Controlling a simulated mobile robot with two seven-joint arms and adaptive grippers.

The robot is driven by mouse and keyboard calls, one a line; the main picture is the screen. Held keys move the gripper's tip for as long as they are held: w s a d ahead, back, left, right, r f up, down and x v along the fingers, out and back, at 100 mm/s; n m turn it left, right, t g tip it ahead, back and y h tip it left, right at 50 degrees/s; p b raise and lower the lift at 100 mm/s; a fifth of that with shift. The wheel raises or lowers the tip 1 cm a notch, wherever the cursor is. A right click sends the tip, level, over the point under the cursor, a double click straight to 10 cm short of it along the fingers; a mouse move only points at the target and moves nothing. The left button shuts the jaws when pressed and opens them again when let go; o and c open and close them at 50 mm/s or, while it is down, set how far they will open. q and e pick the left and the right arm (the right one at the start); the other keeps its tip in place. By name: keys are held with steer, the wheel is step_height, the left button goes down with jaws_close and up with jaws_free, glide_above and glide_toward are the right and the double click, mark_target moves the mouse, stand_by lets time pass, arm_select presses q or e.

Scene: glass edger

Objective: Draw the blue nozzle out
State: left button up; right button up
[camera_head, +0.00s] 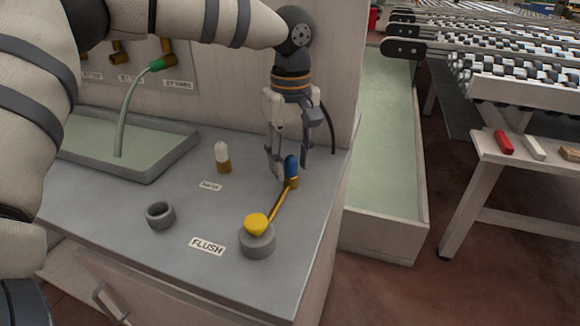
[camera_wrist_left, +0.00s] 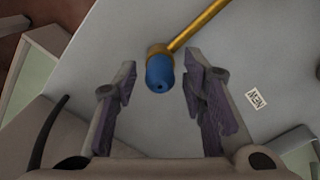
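The blue nozzle (camera_head: 291,169) sits near the right edge of the grey worktop, at the end of a brass tube (camera_head: 279,206). The tube slopes to a yellow funnel-shaped piece (camera_head: 256,224) on a grey round holder (camera_head: 257,242) beside the FLUSH label. In the left wrist view the nozzle (camera_wrist_left: 159,73) shows end-on, with a brass collar behind it. My left gripper (camera_head: 287,168) points down at the nozzle. Its fingers are open, one on each side of the nozzle between the fingertips (camera_wrist_left: 159,82), with visible gaps. My right gripper is not in view.
A white-tipped brass nozzle (camera_head: 222,158) stands left of my gripper, behind the NEW label (camera_head: 210,185). An empty grey ring (camera_head: 160,215) is at front left. A green hose (camera_head: 129,103) hangs over a shallow tray (camera_head: 171,153). A trough (camera_head: 389,215) lies beyond the worktop's right edge.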

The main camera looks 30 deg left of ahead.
mark_target(291, 156)
arm_select(q)
jaws_close()
steer(key=shift+r, duration=0.25)
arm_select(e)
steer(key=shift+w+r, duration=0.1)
arm_select(q)
steer(key=shift+r, duration=0.35)
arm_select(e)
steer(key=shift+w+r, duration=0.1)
arm_select(q)
steer(key=shift+r, duration=0.1)
steer(key=shift+r+p, duration=0.3)
steer(key=shift+r, duration=1.6)
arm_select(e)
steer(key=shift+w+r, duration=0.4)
arm_select(q)
steer(key=shift+r, duration=0.15)
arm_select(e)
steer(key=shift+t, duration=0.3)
